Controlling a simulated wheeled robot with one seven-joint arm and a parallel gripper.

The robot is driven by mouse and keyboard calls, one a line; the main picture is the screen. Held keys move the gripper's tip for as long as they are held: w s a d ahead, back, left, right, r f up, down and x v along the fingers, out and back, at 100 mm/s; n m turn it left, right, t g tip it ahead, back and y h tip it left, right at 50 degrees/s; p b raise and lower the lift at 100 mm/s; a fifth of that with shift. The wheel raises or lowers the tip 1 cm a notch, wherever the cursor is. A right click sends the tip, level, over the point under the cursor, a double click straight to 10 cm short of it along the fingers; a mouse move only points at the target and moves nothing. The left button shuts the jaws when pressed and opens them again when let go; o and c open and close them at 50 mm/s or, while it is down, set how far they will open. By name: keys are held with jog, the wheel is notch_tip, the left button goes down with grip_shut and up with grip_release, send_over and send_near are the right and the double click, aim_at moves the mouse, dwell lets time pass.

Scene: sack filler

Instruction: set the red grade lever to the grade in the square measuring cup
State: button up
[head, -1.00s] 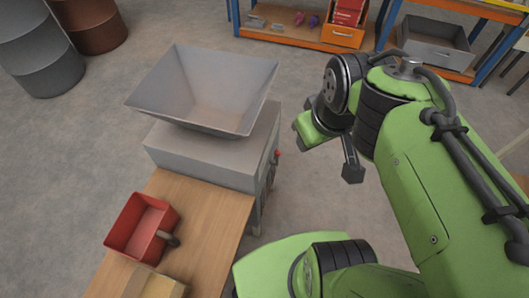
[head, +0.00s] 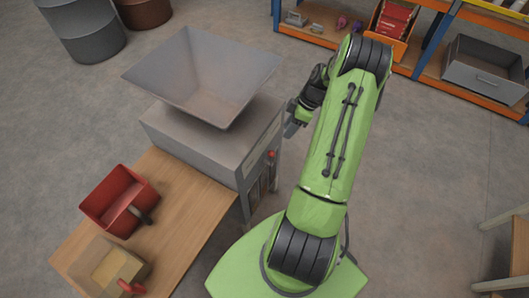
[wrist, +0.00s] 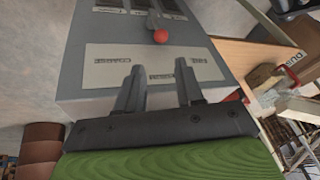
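The red-knobbed grade lever (head: 271,154) is on the side of the grey sack filler (head: 195,140). In the wrist view its red knob (wrist: 160,36) shows beyond my fingertips, with dark slots behind it. A pale label (wrist: 150,65) reads FINE at right and COARSE at left, upside down; a middle word is partly hidden by my fingers. My gripper (wrist: 157,75) is open and empty, short of the knob. In the head view my gripper (head: 292,128) is right of the filler. A square, tan-filled container (head: 108,264), seemingly the measuring cup, stands on the bench; its grade cannot be read.
A red bin (head: 120,200) with a dark-handled scoop sits on the wooden bench (head: 190,215). A wide hopper (head: 200,75) tops the filler. Shelves (head: 440,50) with bins stand at the back right. Floor right of my arm is clear; a wooden stand (head: 505,250) is at far right.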

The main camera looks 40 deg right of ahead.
aim_at(271, 153)
jog(key=b+x, duration=0.2)
jog(key=x, duration=1.2)
jog(key=shift+a+f+b, duration=0.15)
jog(key=shift+f+b, duration=0.15)
jog(key=shift+f, duration=0.05)
grip_shut()
